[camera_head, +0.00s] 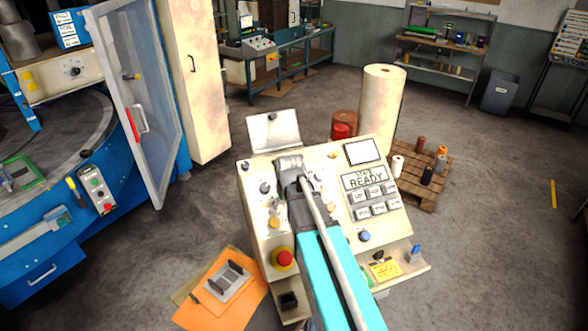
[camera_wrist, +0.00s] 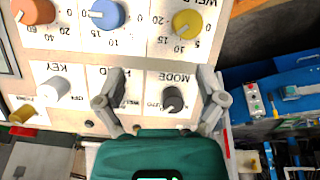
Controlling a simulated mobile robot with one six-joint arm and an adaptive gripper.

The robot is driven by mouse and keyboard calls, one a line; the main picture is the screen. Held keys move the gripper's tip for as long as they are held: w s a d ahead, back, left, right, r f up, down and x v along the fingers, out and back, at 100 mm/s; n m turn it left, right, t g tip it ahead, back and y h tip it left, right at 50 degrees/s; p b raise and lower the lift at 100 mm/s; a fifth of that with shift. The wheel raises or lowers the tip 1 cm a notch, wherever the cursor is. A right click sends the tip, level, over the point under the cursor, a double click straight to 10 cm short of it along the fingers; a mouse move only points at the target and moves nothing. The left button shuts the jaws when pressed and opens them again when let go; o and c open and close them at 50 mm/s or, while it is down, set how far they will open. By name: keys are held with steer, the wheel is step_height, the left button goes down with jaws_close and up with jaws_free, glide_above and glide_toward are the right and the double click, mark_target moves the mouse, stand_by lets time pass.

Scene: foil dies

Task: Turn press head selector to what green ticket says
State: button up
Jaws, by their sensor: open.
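The cream control panel (camera_head: 335,190) stands in the middle of the head view. My gripper (camera_head: 291,165) is over its left half; its fingertips are hard to make out there. In the wrist view my gripper (camera_wrist: 162,76) is open and empty, its two fingers apart in front of the panel. A dark MODE selector (camera_wrist: 172,99) shows between the fingers. Left of it, a partly covered label looks like HEAD; its knob is mostly hidden by the left finger. I cannot make out a green ticket for certain. A yellow ticket (camera_head: 383,270) lies on the panel's front ledge, its writing unreadable.
A white KEY knob (camera_wrist: 55,88) and orange, blue (camera_wrist: 107,14) and yellow (camera_wrist: 187,23) dials surround the selectors. A red stop button (camera_head: 284,259) sits low on the panel. A blue machine (camera_head: 60,235) with an open door stands left.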

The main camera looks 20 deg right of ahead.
steer(key=w+d+r+n+t+p, duration=0.1)
steer(key=w+d+r+p, duration=0.5)
steer(key=r, duration=0.3)
steer(key=shift+w+d+r+t+h+p, duration=0.3)
steer(key=shift+w+d+t+p, duration=0.15)
steer(key=shift+w, duration=0.3)
steer(key=shift+a+f, duration=0.1)
steer(key=shift+f, duration=0.15)
steer(key=b+x, duration=1.2)
steer(key=x, duration=0.1)
steer(key=shift+f+b, duration=0.25)
steer(key=shift+b, duration=0.05)
steer(key=c, duration=1.1)
steer(key=shift+c, duration=0.2)
